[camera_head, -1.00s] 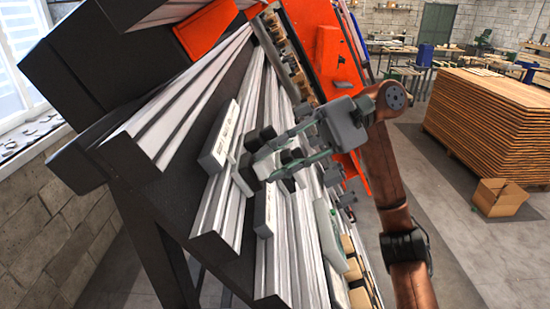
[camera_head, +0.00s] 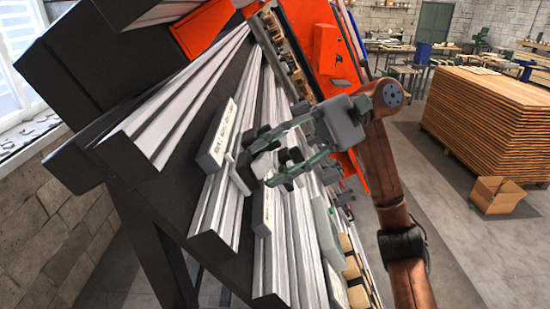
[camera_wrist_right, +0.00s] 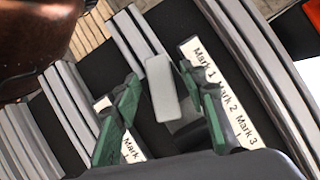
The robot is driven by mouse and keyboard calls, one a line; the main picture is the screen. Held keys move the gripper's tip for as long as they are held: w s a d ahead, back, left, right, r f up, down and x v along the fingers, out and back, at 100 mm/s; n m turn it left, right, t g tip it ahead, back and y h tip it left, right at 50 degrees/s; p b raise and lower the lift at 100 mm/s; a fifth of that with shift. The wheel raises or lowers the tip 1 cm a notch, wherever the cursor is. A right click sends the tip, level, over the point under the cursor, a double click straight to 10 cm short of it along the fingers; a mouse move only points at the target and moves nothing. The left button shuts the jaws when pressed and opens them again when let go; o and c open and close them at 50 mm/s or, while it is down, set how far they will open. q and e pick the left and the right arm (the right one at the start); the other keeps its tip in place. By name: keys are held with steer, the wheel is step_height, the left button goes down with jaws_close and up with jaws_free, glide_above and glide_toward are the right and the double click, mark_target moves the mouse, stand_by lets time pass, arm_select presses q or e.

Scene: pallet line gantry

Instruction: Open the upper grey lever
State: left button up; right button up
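The upper grey lever (camera_head: 238,175) is a small grey bar beside the upper white label plate (camera_head: 215,145) on the slanted rack. In the right wrist view the lever (camera_wrist_right: 161,88) shows as a pale grey rounded block between my green fingers. The label plate (camera_wrist_right: 222,98) there reads Mark 1, Mark 2, Mark 3. My right gripper (camera_head: 270,156) is open, its dark fingertips just right of the lever in the head view. In the wrist view its fingers (camera_wrist_right: 160,82) lie on either side of the lever with gaps. Contact cannot be told. My left gripper is not in view.
A second label plate (camera_head: 264,212) sits lower on the rack. Silver rails (camera_head: 215,215) run along the rack around the lever. An orange panel (camera_head: 325,50) stands behind my right arm. A stack of boards (camera_head: 485,120) and a cardboard box (camera_head: 498,195) stand at the right.

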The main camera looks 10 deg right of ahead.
steer(key=v, duration=1.2)
steer(key=x, duration=1.2)
steer(key=shift+a, duration=0.1)
